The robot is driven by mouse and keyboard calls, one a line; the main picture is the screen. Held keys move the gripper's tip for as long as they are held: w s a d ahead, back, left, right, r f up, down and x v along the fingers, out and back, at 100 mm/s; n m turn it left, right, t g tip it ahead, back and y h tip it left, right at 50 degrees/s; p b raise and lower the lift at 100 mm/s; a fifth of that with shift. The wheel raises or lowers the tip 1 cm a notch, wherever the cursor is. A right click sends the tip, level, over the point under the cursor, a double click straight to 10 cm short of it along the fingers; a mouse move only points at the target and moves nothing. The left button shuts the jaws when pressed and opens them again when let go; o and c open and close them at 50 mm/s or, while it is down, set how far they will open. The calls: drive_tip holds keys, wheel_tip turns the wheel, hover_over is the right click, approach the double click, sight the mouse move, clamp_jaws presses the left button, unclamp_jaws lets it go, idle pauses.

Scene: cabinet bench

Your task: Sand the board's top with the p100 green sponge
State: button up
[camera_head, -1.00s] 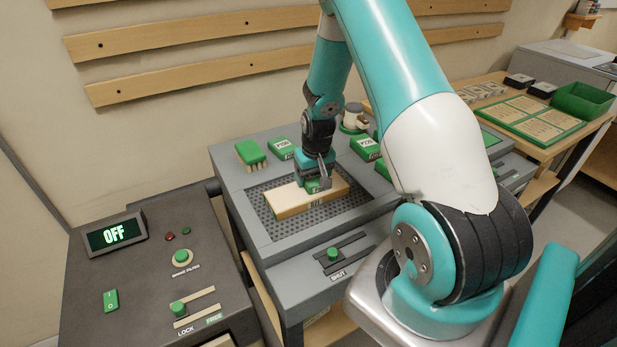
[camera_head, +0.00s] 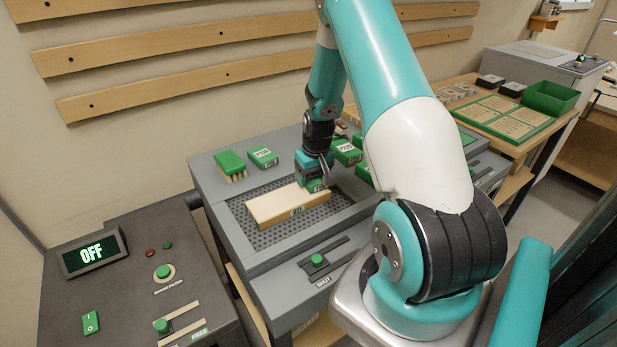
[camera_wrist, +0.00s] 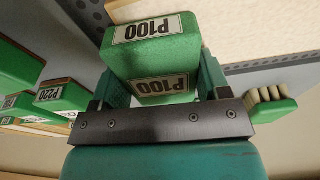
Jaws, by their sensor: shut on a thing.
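The green P100 sponge (camera_wrist: 165,50) is between the jaws of my gripper (camera_wrist: 160,85), which is shut on it; its P100 labels face the wrist camera. In the head view my gripper (camera_head: 315,178) points down at the right end of the pale wooden board (camera_head: 275,207). The green sponge (camera_head: 318,186) shows low between the jaws, at or just above the board's top; contact cannot be told. The board lies flat on the perforated bench panel (camera_head: 250,237), and its left and middle top are bare.
A green brush (camera_head: 231,163) and a green labelled block (camera_head: 263,158) stand behind the board. More green blocks (camera_head: 348,152) sit right of my gripper. A slider (camera_head: 317,259) is on the bench front. The left console's display (camera_head: 92,252) reads OFF.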

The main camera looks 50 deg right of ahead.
drive_tip(key=shift+r+p, duration=2.2)
drive_tip(key=shift+r, duration=0.8)
drive_tip(key=shift+r+p, duration=1.1)
drive_tip(key=shift+r, duration=0.4)
